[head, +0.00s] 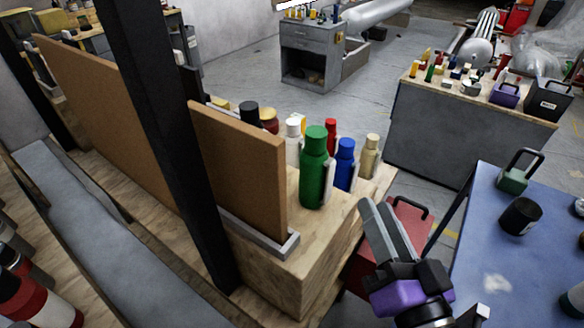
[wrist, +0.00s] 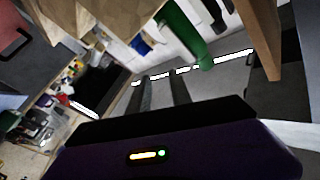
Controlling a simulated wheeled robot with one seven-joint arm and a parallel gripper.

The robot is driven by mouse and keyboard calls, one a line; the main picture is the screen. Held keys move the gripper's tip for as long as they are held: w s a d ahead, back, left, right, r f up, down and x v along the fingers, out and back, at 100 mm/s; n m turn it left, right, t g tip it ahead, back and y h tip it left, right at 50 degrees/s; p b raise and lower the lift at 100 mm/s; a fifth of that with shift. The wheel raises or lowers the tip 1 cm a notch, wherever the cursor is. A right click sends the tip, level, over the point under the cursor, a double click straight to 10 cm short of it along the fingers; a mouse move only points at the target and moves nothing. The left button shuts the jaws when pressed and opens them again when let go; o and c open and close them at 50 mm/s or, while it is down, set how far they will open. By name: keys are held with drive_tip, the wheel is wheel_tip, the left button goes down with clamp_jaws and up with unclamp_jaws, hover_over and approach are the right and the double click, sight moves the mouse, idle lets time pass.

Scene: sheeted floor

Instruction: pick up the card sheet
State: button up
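No thing is clearly marked as the card sheet. The closest match is a flat brown board (head: 240,165) standing upright with its lower edge in a grey holder (head: 285,245) on a wooden bench. A brown edge at the upper right of the wrist view (wrist: 262,35) may be the same board. My gripper (head: 374,205) is to the right of the board, beyond the bench's edge and apart from it. In the wrist view its two dark fingers (wrist: 162,83) are apart with nothing between them.
A green bottle (head: 314,170), a blue bottle (head: 345,165) and others stand on the bench beside the board. A black post (head: 160,130) rises in front of the bench. A longer brown board (head: 110,120) stands farther left. A blue table (head: 490,260) is at right.

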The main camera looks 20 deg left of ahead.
sight(235, 123)
drive_tip(key=w+a+r+n+g+y+p, duration=0.15)
drive_tip(key=a+r+n+y, duration=0.4)
drive_tip(key=r, duration=0.55)
drive_tip(key=s+a+r+n+g, duration=0.1)
drive_tip(key=a+r+n+g, duration=0.1)
drive_tip(key=n+g, duration=0.1)
drive_tip(key=s+a+r+n+g, duration=0.2)
drive_tip(key=a+n+g, duration=0.1)
drive_tip(key=g, duration=0.1)
drive_tip(key=s+a+r+n+g+p, duration=0.1)
drive_tip(key=s+a+r+n+g, duration=0.1)
drive_tip(key=a+n+g, duration=0.1)
drive_tip(key=shift+r+g, duration=0.2)
drive_tip(key=shift+g, duration=0.05)
drive_tip(key=shift+s+f+n+g+h, duration=0.3)
drive_tip(key=shift+s+g+h, duration=0.1)
drive_tip(key=shift+h, duration=0.15)
drive_tip(key=shift+a+f, duration=0.1)
drive_tip(key=shift+f, duration=0.05)
drive_tip(key=p+x, duration=0.2)
drive_tip(key=x, duration=0.5)
drive_tip(key=shift+w+a, duration=0.15)
drive_tip(key=shift+a, duration=0.05)
drive_tip(key=shift+c, duration=0.3)
clamp_jaws()
